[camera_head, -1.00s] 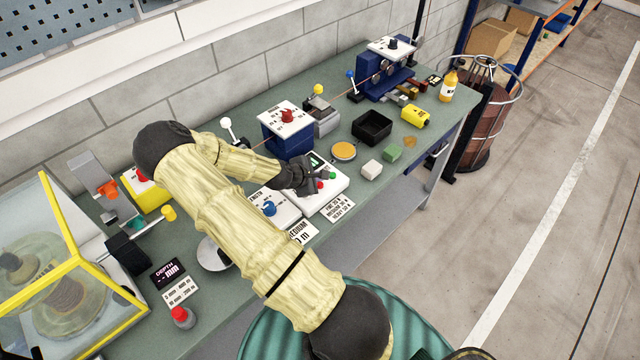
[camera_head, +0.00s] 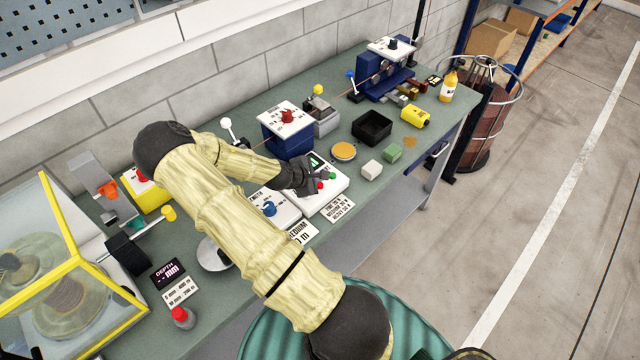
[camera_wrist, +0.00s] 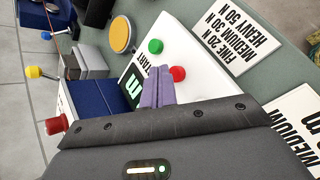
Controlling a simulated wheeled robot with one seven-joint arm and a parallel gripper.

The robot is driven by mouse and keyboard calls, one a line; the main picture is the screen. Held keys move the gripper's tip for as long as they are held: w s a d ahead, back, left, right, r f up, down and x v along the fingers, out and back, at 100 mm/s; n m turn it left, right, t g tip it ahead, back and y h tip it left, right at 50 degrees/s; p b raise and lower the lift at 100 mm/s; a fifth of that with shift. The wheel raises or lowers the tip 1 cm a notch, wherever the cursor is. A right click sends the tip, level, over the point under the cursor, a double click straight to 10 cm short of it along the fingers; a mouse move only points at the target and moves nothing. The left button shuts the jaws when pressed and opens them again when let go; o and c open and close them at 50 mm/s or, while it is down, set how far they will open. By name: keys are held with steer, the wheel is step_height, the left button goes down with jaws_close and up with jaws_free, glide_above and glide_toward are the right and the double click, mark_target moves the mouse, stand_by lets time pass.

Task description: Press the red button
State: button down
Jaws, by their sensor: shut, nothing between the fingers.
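The red button (camera_head: 319,185) sits on a white panel (camera_head: 329,197) on the bench, beside a green button (camera_head: 332,176). In the wrist view the red button (camera_wrist: 178,74) is just right of my fingertips, and the green button (camera_wrist: 155,46) is just beyond them. My gripper (camera_head: 309,182) is over the panel, with its fingers (camera_wrist: 157,92) shut and empty. I cannot tell whether a fingertip touches the red button. The fingers hide part of the panel and its small display.
A blue box with a red knob (camera_head: 287,116) stands behind the panel. A panel with a blue knob (camera_head: 269,208) is left of it. A separate red-topped button (camera_head: 182,315) is at the front left. A white block (camera_head: 371,170) and black tray (camera_head: 371,127) lie right.

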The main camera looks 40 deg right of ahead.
stand_by(0.5)
steer(key=shift+f, duration=0.4)
steer(key=shift+f+b, duration=0.5)
steer(key=shift+b, duration=0.1)
stand_by(0.7)
steer(key=shift+r+p, duration=0.7)
steer(key=shift+r, duration=0.25)
step_height(320, 180, up, 5)
steer(key=p, duration=0.3)
steer(key=shift+p, duration=0.35)
stand_by(0.8)
